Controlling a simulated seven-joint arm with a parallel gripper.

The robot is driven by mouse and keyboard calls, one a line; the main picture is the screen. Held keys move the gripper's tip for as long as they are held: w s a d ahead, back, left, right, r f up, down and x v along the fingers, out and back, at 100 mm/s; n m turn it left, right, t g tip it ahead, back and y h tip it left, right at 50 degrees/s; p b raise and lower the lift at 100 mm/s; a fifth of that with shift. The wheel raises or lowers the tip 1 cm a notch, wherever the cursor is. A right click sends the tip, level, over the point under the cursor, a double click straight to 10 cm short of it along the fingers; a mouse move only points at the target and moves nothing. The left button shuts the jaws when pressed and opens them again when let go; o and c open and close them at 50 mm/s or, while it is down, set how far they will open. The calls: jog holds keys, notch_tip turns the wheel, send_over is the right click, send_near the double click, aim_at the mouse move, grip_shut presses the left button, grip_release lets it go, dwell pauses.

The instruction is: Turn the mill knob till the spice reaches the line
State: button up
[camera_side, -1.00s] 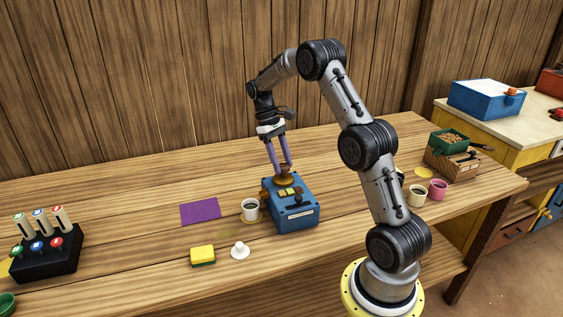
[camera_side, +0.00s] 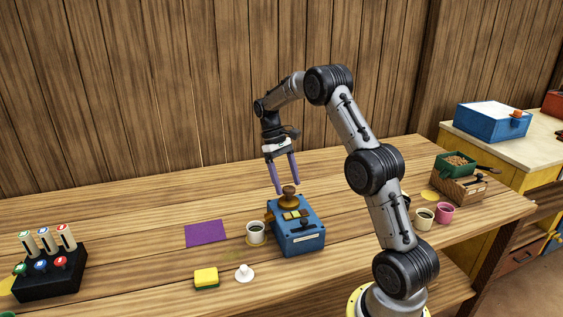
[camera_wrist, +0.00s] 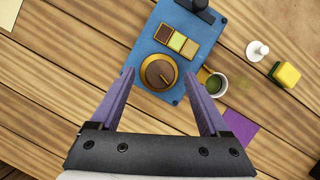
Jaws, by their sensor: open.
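The mill is a blue box (camera_side: 300,240) on the table, also in the wrist view (camera_wrist: 148,55). Its round brown knob (camera_side: 289,193) sits on top at the back, with a pale pointer mark in the wrist view (camera_wrist: 160,72). Beside the knob is a row of three coloured squares (camera_wrist: 176,40). A white cup (camera_side: 256,236) stands against the mill's left side; it holds something dark, greenish in the wrist view (camera_wrist: 222,87). I cannot make out a fill line. My gripper (camera_side: 286,188) is open and empty just above the knob, fingers apart on either side in the wrist view (camera_wrist: 159,74).
A purple mat (camera_side: 206,233), a yellow-green sponge (camera_side: 206,279) and a white knobbed piece (camera_side: 244,273) lie left of the mill. A black rack (camera_side: 50,278) is far left. Cups (camera_side: 445,214) and a wooden box (camera_side: 460,188) stand right.

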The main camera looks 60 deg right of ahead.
jog(key=v, duration=1.3)
jog(key=shift+s+a, duration=0.1)
jog(key=shift+s, duration=0.05)
